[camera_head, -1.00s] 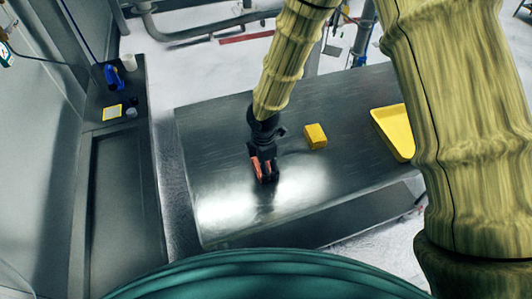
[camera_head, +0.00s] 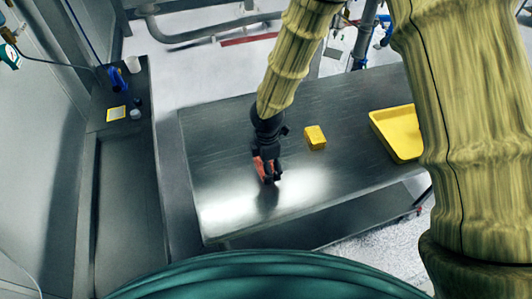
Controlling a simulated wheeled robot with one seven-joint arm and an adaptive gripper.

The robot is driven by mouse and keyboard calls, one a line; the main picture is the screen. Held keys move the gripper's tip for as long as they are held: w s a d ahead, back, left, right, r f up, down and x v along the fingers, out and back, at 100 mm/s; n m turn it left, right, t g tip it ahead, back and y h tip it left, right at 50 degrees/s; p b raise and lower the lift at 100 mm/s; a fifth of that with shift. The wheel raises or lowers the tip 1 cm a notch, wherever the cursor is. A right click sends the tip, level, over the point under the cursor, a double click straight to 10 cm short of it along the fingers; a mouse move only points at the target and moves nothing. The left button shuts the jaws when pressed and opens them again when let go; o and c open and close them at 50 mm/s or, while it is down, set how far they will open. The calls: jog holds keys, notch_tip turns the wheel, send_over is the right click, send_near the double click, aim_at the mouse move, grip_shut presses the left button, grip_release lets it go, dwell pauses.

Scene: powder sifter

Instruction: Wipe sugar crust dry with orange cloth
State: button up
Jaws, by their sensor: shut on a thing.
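My gripper (camera_head: 270,178) is low over the steel table (camera_head: 225,130), left of the table's middle, with its fingers pointing down. It is shut on the orange cloth (camera_head: 259,168), which shows as a small orange-red piece beside and between the dark fingers. The fingers hide part of the cloth. I cannot tell whether the cloth touches the table. No sugar crust can be made out; a bright sheen lies on the tabletop around and below the gripper.
A yellow block (camera_head: 315,137) stands just right of my gripper. A yellow tray (camera_head: 399,133) lies at the table's right side, partly behind my arm. A side counter (camera_head: 124,180) at left holds a blue bottle (camera_head: 117,78) and small items. The table's front left is clear.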

jog(key=shift+r+p, duration=1.7)
jog(key=shift+r, duration=0.8)
jog(key=shift+s+f, duration=0.1)
